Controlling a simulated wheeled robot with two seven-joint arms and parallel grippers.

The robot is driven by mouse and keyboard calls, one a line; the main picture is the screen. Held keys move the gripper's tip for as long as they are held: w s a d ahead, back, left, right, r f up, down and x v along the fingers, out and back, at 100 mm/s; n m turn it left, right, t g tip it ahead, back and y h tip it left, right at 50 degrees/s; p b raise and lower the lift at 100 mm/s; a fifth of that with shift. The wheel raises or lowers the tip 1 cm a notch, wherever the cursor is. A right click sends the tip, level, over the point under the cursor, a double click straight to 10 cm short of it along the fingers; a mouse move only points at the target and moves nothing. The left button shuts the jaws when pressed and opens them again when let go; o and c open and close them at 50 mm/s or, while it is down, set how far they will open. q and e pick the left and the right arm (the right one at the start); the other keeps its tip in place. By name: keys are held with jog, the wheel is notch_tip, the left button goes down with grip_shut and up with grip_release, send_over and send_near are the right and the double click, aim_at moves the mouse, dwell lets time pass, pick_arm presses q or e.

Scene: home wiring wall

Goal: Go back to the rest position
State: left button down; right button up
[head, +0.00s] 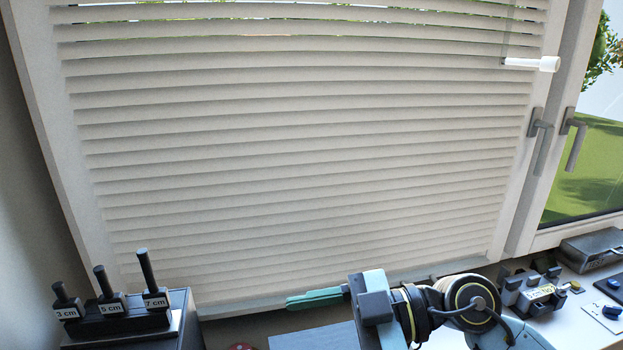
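My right arm (470,300) comes in from the bottom right, with dark joints and teal-grey links. Its gripper (315,298) points left, with teal fingers seen nearly edge-on in front of the lower edge of the blind. Nothing shows held in the fingers, but the gap between them cannot be made out. My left gripper is not in view.
A white slatted blind (300,150) covers the window, with grey handles (540,140) at right. Black pegs marked 3 cm, 5 cm and 7 cm (155,298) stand on a black box at lower left. Dark devices (533,292) lie on the white surface at lower right.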

notch_tip(320, 180, up, 5)
jog(key=m+t+y, duration=0.2)
jog(key=t+y, duration=0.2)
jog(key=y, duration=0.1)
jog(key=w+d+r+m+t+h, duration=0.1)
jog(key=w+d+m+t+h, duration=0.3)
jog(key=m+t, duration=0.35)
jog(key=w+d+m+t+h, duration=0.35)
jog(key=d+m+t, duration=0.25)
jog(key=t, duration=0.3)
jog(key=s+d+f+m+g+h, duration=0.1)
jog(key=d+f+m+h, duration=0.35)
jog(key=f+h, duration=0.25)
jog(key=d+f+m+g+h, duration=0.2)
jog(key=d+f+m+h, duration=0.1)
jog(key=d+f+h, duration=0.3)
jog(key=s+d+f+n+g, duration=0.25)
jog(key=s+f+g, duration=1.05)
jog(key=s+f, duration=0.7)
jog(key=s+a+f+g+b, duration=0.1)
jog(key=s+f+g+b, duration=0.2)
jog(key=f, duration=2.4)
jog(key=s+d+f+b, duration=0.2)
jog(key=s+f+b, duration=0.2)
jog(key=s+f, duration=1.2)
notch_tip(320, 180, down, 3)
jog(key=shift+s+d+r+n+h, duration=0.25)
jog(key=shift+d+n+h, duration=0.1)
jog(key=shift+d+n, duration=0.1)
